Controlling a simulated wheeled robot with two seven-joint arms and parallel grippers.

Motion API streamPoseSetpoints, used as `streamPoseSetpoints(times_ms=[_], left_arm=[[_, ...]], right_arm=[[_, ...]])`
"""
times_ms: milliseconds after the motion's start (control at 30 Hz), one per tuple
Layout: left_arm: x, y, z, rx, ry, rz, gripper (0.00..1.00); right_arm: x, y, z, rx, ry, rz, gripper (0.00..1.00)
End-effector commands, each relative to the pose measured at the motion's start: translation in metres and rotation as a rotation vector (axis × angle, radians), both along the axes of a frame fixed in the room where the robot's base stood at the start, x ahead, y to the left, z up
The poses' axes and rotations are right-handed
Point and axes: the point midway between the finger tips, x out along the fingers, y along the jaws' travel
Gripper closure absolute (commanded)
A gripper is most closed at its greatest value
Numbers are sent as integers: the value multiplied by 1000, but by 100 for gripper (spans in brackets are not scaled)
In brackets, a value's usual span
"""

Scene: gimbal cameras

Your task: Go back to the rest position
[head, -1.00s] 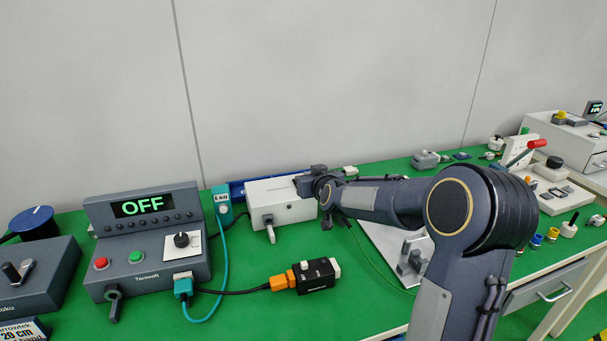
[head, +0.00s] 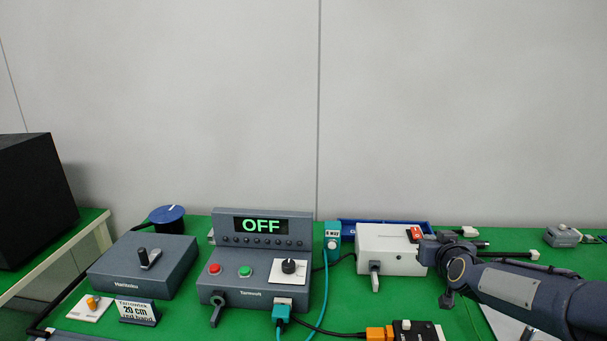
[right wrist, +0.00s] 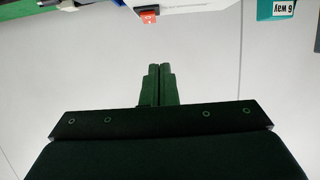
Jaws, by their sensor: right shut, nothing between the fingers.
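My right gripper (right wrist: 158,72) shows in the right wrist view with its two dark fingers together and nothing between them. In the head view my right arm comes in from the right, and the right gripper (head: 431,252) is at the right end of the white box (head: 388,262), partly overlapping it. I cannot tell whether it touches the box. A red switch (right wrist: 149,15) on the white box shows near the top of the right wrist view. My left gripper is not in view.
A grey console (head: 262,256) reading OFF stands left of the white box. Farther left are a grey box with a crank (head: 146,265) and a blue round knob (head: 167,214). Teal and black cables and an orange connector (head: 378,334) lie in front on the green bench.

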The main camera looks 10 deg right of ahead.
Motion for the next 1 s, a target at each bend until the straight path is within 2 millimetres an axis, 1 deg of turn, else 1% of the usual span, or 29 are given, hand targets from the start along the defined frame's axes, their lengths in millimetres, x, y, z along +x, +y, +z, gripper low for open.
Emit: streamPoseSetpoints(times_ms=[33, 67, 133, 167, 200, 267, 300, 367, 400, 467, 500, 600, 700, 767, 1000], left_arm=[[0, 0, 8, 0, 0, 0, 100], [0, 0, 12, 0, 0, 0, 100], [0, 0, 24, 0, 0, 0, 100], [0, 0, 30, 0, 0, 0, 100], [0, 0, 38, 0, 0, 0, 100], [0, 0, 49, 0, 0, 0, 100], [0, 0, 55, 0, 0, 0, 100], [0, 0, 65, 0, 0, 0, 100], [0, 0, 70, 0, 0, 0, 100], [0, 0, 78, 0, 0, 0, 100], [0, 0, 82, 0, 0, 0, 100], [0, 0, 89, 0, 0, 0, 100], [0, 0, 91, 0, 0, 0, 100], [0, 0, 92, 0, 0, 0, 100], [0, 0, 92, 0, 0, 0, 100]], right_arm=[[-10, 8, 13, 23, 11, 18, 100], [-19, 15, 19, 45, 27, 32, 100], [-48, 38, 33, 110, 82, 80, 100], [-63, 49, 39, 143, 112, 103, 100], [-87, 66, 45, 187, 158, 137, 100], [-125, 91, 51, 250, 236, 182, 100], [-151, 107, 51, 289, 290, 211, 100], [-189, 128, 51, 336, 372, 246, 100], [-214, 140, 49, 362, 426, 264, 100], [-248, 155, 44, 394, 500, 286, 100], [-267, 163, 40, 412, 544, 294, 100], [-306, 178, 31, 439, 636, 309, 100], [-328, 185, 24, 453, 691, 313, 100], [-334, 187, 21, 457, 708, 314, 100], [-334, 187, 21, 457, 708, 314, 100]])
